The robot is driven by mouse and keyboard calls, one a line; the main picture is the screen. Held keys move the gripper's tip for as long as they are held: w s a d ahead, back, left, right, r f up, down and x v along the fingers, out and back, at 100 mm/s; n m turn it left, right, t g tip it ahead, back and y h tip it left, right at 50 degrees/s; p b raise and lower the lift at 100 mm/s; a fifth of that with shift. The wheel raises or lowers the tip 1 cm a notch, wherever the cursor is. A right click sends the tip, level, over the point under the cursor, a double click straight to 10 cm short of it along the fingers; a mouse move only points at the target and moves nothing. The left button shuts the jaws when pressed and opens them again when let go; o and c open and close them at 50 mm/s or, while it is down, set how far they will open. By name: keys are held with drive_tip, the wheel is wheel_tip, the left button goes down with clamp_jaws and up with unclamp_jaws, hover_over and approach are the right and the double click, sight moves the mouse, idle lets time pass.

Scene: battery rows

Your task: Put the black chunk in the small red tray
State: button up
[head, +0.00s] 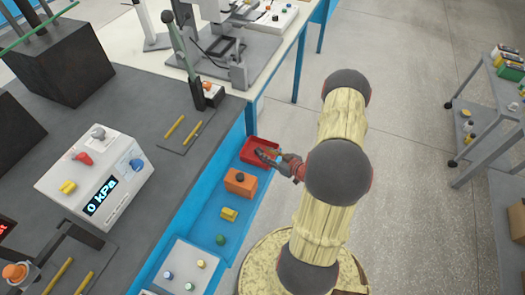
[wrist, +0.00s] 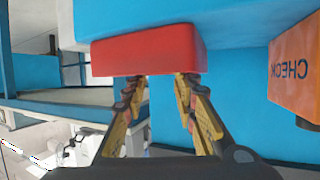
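The small red tray (head: 249,158) sits at the far end of the blue strip beside the dark bench. In the wrist view the red tray (wrist: 150,50) shows as a red wall just beyond my fingertips. My gripper (head: 262,153) is over the tray in the head view. In the wrist view my gripper (wrist: 160,78) has its two fingers apart, with nothing seen between them. I cannot make out the black chunk in either view. A dark patch at the tray in the head view could be my fingers or the chunk, and the tray's inside is mostly hidden.
An orange box (head: 240,183) with a black knob stands beside the tray; it also shows in the wrist view (wrist: 291,70). A yellow piece (head: 229,214) and a green piece (head: 220,239) lie further along the strip. A grey cart (head: 490,115) stands at right.

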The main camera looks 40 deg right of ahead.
drive_tip(key=p+v, duration=0.2)
drive_tip(key=v, duration=0.6)
drive_tip(key=w+d+r+n+g+h, duration=0.2)
drive_tip(key=w+d+r+g, duration=0.15)
drive_tip(key=w+r, duration=0.55)
drive_tip(key=w+a+r+m+g+h, duration=0.1)
drive_tip(key=a+r, duration=0.2)
drive_tip(key=r, duration=0.6)
drive_tip(key=w+a+r+g+h, duration=0.1)
drive_tip(key=a+r, duration=0.2)
drive_tip(key=r, duration=0.7)
drive_tip(key=s+a+r+m, duration=0.1)
drive_tip(key=s+a+r, duration=0.4)
drive_tip(key=a+r, duration=0.6)
drive_tip(key=s+a+r+g+y, duration=0.1)
drive_tip(key=s+a+y, duration=0.1)
drive_tip(key=s+a, duration=0.5)
drive_tip(key=s+a+r+g+y, duration=0.1)
drive_tip(key=s+a+r+y, duration=0.1)
drive_tip(key=s+a, duration=0.5)
drive_tip(key=a, duration=0.4)
drive_tip(key=shift+s+a, duration=0.2)
drive_tip(key=shift+s, duration=0.05)
